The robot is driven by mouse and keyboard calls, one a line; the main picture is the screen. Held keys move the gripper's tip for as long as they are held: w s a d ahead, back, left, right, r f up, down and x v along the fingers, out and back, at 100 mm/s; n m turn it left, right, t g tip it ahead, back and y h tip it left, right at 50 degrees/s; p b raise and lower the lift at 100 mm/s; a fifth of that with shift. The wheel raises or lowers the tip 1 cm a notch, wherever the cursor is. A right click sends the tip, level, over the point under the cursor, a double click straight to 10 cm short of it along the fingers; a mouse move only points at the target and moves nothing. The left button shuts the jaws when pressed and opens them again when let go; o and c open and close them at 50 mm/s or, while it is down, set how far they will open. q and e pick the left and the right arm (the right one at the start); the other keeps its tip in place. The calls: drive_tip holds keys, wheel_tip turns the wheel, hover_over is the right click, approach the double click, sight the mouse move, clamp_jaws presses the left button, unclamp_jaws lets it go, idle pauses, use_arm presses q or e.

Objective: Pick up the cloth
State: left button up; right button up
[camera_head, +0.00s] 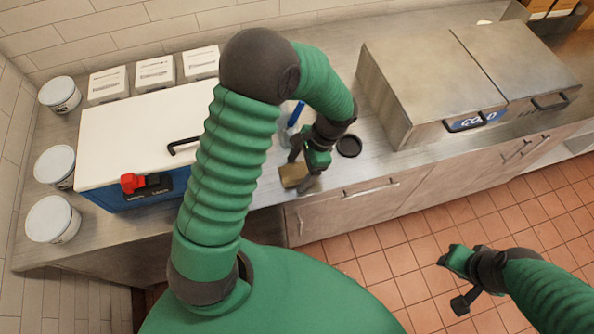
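A small tan folded cloth (290,176) lies on the steel counter near its front edge, at the middle of the head view. My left gripper (302,172) reaches down to it from above. Its dark fingers look spread apart, one near the cloth's back and one by its right side. I cannot tell whether they touch it. My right gripper (450,283) is open and empty, over the tiled floor at the lower right.
A blue and white kettle unit (140,130) with a red valve stands left on the counter. A black round lid (349,145) lies right of the cloth. A steel cold unit (420,75) stands farther right. White tubs (52,219) line the left end.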

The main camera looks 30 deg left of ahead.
sight(293, 171)
use_arm(q)
drive_tip(key=c, duration=1.5)
drive_tip(key=shift+r, duration=0.1)
drive_tip(key=shift+w+r, duration=0.1)
drive_tip(key=shift+r, duration=0.45)
wheel_tip(293, 171, up, 3)
drive_tip(key=shift+f, duration=0.2)
drive_tip(key=s+d, duration=0.3)
drive_tip(key=s+d+r+b, duration=0.1)
drive_tip(key=s+d, duration=0.3)
drive_tip(key=s+d+b, duration=0.1)
drive_tip(key=s+d, duration=0.3)
drive_tip(key=shift+s+d+r, duration=0.2)
drive_tip(key=shift+s, duration=0.05)
